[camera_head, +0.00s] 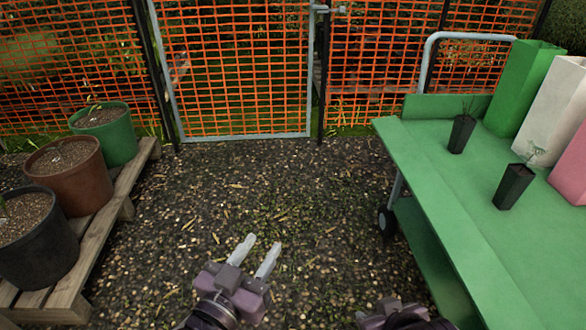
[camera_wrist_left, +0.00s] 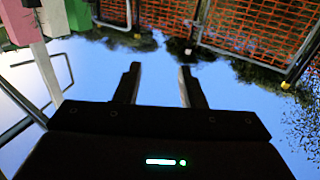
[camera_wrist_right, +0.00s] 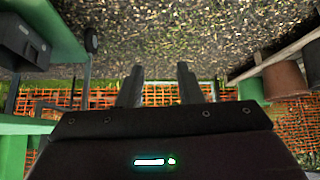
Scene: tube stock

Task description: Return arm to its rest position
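My left gripper (camera_head: 255,254) is over the gravel at the lower middle of the head view, its two pale fingers apart and nothing between them. In the left wrist view the left gripper (camera_wrist_left: 158,70) is also open and empty, with sky beyond it. Only the top of my right gripper (camera_head: 398,317) shows at the bottom edge of the head view, left of the cart; its fingers are out of sight there. In the right wrist view the right gripper (camera_wrist_right: 159,70) has its two fingers apart and empty, with gravel and fence beyond.
A green cart (camera_head: 424,170) stands at right, carrying two black plant tubes (camera_head: 461,134) (camera_head: 513,186) and green, white and pink boxes (camera_head: 526,90) (camera_head: 551,112) (camera_head: 572,172). A wooden pallet (camera_head: 98,238) with green, brown and black pots stands at left. Orange mesh fence (camera_head: 245,70) closes the back. Gravel between is clear.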

